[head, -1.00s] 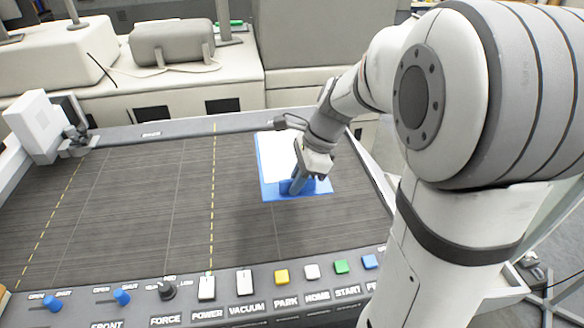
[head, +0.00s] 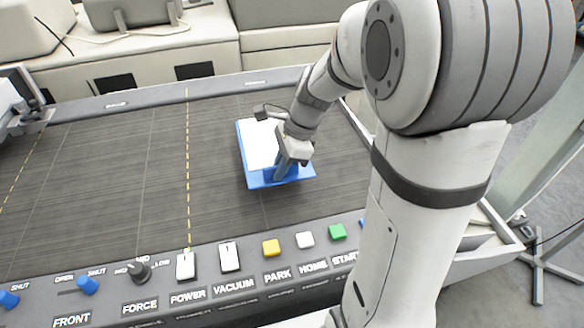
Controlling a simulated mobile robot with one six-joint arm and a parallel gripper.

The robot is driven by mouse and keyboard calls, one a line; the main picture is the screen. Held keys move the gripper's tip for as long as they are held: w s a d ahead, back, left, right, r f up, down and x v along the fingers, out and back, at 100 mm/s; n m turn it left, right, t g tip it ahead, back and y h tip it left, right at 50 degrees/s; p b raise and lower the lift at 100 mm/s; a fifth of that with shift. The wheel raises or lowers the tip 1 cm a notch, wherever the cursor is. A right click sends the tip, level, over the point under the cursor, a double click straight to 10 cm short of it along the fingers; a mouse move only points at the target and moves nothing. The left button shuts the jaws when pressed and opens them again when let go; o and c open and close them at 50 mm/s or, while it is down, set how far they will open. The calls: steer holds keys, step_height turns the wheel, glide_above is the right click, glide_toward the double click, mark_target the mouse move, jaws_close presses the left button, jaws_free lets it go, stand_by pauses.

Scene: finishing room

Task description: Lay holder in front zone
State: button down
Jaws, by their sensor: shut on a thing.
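The holder (head: 252,176) is a blue flat tray with a white sheet (head: 259,143) on it. It is in the head view, over the right part of the dark bed, right of the right-hand yellow dashed line. My gripper (head: 284,171) is shut on the holder at its near edge. I cannot tell whether the holder touches the bed or hangs just above it. The dark bed (head: 115,180) has yellow dashed lines and thin pale lines. The word FRONT is on the panel at the lower left; no zone on the bed carries a readable label.
A control panel (head: 205,287) with knobs, switches and coloured buttons runs along the bed's near edge. A white and grey machine head (head: 12,108) stands at the left edge. The bed's middle and left are bare. A tripod foot (head: 538,262) stands at right.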

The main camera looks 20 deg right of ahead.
mark_target(275, 198)
steer(key=shift+f, duration=3.4)
steer(key=c, duration=1.9)
jaws_free()
steer(key=shift+f, duration=0.2)
steer(key=shift+c, duration=0.2)
steer(key=o, duration=0.4)
steer(key=shift+r, duration=0.1)
steer(key=shift+o, duration=0.2)
